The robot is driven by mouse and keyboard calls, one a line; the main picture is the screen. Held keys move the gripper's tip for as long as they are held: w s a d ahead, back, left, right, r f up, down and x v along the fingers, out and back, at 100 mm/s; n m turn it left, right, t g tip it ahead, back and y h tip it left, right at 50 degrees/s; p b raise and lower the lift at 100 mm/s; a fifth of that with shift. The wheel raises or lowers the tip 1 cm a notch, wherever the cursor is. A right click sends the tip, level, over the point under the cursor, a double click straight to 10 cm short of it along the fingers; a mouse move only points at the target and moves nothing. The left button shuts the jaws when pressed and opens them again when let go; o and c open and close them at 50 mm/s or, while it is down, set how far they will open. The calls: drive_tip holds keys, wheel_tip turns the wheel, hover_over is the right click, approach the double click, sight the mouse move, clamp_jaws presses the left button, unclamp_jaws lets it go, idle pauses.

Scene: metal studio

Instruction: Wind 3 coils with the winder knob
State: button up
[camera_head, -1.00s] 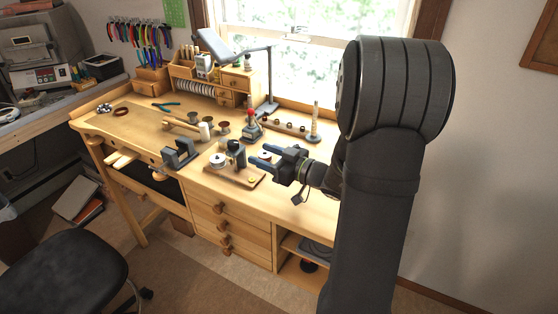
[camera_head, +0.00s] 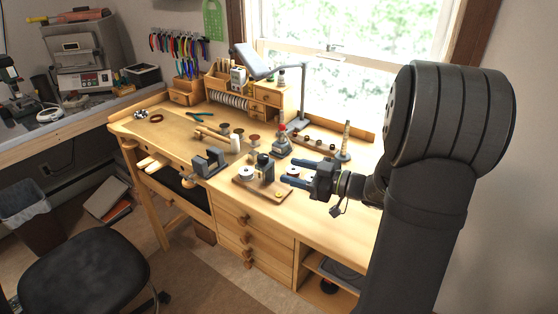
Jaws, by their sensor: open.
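The winder (camera_head: 264,164) is a small dark upright device on a wooden base near the front edge of the bench. A pale round part (camera_head: 247,172) sits at its left, and a small yellow piece (camera_head: 278,196) lies on the base's right end. My gripper (camera_head: 285,172) reaches in from the right with its two blue fingers apart, pointing at the winder. A small round reddish piece, likely the knob (camera_head: 293,171), shows between the fingers. I cannot tell whether the fingers touch it. Coils are too small to make out.
A dark vise-like block (camera_head: 208,162) stands left of the winder. Spools (camera_head: 239,133) and a red-topped tool (camera_head: 281,138) stand behind it.

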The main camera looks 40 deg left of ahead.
drive_tip(key=s+a+r+n+g+h, duration=0.3)
drive_tip(key=a+n+g+h, duration=0.3)
drive_tip(key=n, duration=0.3)
wheel_tip(320, 180, up, 15)
drive_tip(key=n+t+h, duration=0.9)
drive_tip(key=h, duration=0.2)
hover_over(263, 156)
wheel_tip(263, 156, down, 18)
drive_tip(key=shift+r, duration=0.15)
drive_tip(key=shift+c, duration=0.2)
drive_tip(key=c, duration=0.9)
